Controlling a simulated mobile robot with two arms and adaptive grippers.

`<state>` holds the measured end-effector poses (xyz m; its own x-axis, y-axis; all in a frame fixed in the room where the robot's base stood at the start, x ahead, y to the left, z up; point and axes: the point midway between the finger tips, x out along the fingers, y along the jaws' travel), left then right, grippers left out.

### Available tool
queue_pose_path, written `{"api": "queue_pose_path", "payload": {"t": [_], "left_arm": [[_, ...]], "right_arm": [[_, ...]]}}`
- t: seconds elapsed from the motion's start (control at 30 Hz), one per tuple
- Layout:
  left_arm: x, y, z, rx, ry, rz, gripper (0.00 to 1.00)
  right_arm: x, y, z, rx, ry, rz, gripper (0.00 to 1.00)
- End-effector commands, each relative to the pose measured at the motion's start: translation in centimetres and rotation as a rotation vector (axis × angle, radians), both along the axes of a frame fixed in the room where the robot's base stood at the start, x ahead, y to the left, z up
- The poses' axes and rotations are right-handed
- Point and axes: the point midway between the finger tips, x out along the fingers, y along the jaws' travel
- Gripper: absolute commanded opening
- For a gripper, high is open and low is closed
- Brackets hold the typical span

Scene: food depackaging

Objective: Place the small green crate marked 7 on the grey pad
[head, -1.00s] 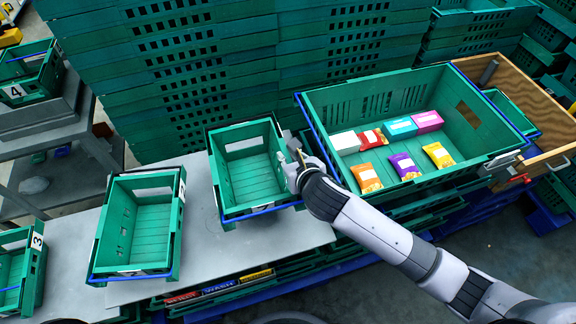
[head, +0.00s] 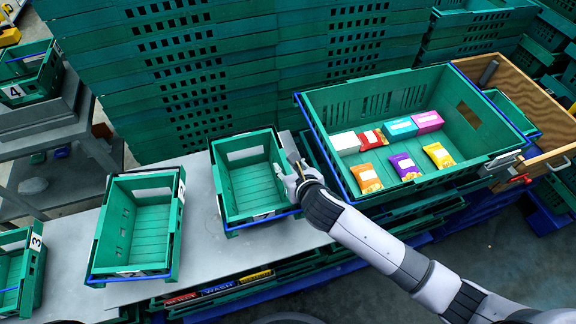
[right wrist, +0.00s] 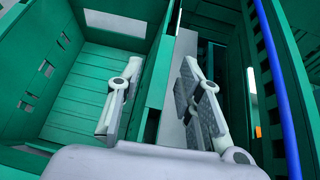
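The small green crate (head: 250,185) stands in the middle of the head view, on a flat grey surface (head: 200,195). A white label shows on its near wall, but its number is not legible. No separate pad outline can be made out. My right gripper (head: 282,175) is at the crate's right wall. In the right wrist view, my right gripper (right wrist: 158,105) has its fingers apart. One finger is inside the crate (right wrist: 85,90) and the other outside, with the wall between them and a gap beside it. My left gripper is not in view.
A large green crate (head: 400,190) with boxes and bags stands close on the right. Another small green crate (head: 140,225) stands to the left, and a crate marked 3 (head: 25,265) further left. Stacked crates (head: 180,70) rise behind.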

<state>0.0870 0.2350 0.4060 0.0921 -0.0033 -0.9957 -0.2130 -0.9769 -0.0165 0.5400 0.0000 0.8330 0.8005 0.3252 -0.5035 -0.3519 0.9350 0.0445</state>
Motion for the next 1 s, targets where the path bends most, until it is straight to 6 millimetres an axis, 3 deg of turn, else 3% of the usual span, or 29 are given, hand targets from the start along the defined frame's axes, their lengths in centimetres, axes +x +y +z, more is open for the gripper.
{"api": "queue_pose_path", "payload": {"t": [0.3, 0.43, 1.0], "left_arm": [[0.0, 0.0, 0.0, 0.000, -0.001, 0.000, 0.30], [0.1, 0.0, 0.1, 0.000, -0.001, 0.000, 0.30], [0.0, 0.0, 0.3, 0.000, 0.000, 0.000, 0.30]], "right_arm": [[0.0, 0.0, 0.2, 0.000, -0.001, 0.000, 0.35], [-0.9, -0.4, 0.7, 0.000, -0.001, 0.000, 0.35], [-8.9, -3.6, 5.7, -0.001, 0.000, 0.001, 0.35]]}}
